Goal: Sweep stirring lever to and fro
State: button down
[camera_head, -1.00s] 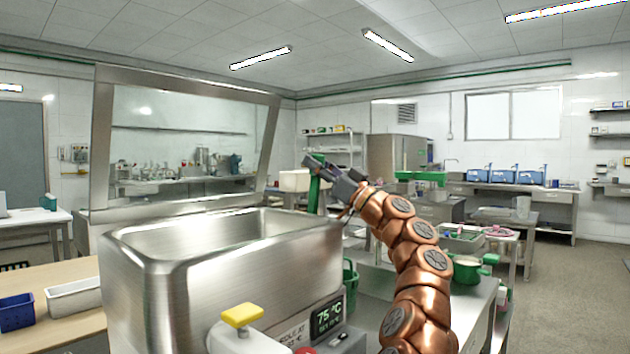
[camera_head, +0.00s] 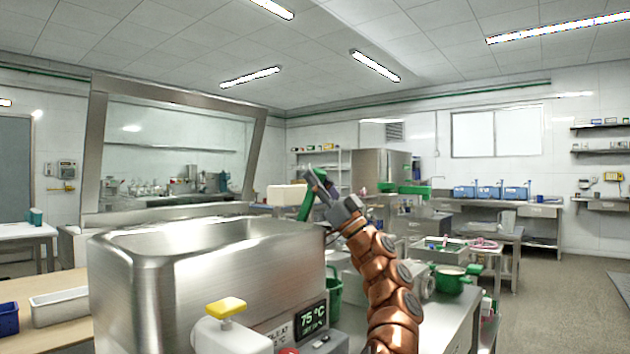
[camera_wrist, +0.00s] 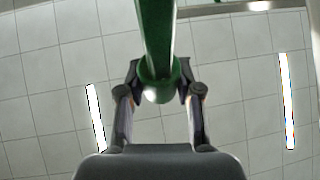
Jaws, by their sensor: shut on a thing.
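The stirring lever (camera_wrist: 157,35) is green and runs from the top of the wrist view down between my gripper's fingers. My gripper (camera_wrist: 158,88) is shut on its rounded end. In the head view the lever (camera_head: 305,207) is a short green bar, tilted, above the right rear edge of the steel basin. My gripper (camera_head: 319,186) is raised there at the end of my copper-coloured arm and partly covers the lever. The lever's lower mount is hidden behind the basin rim.
A large steel basin (camera_head: 130,290) fills the left front, with a yellow-topped valve (camera_head: 226,306) and a 75 °C display (camera_head: 312,319) before it. A green pot (camera_head: 450,279) stands on the bench to the right. Open floor (camera_head: 560,290) lies at far right.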

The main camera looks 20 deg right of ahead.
jog(key=shift+f, duration=0.15)
jog(key=c, duration=0.7)
grip_release()
jog(key=shift+s, duration=0.1)
jog(key=shift+c, duration=0.2)
jog(key=shift+r, duration=0.2)
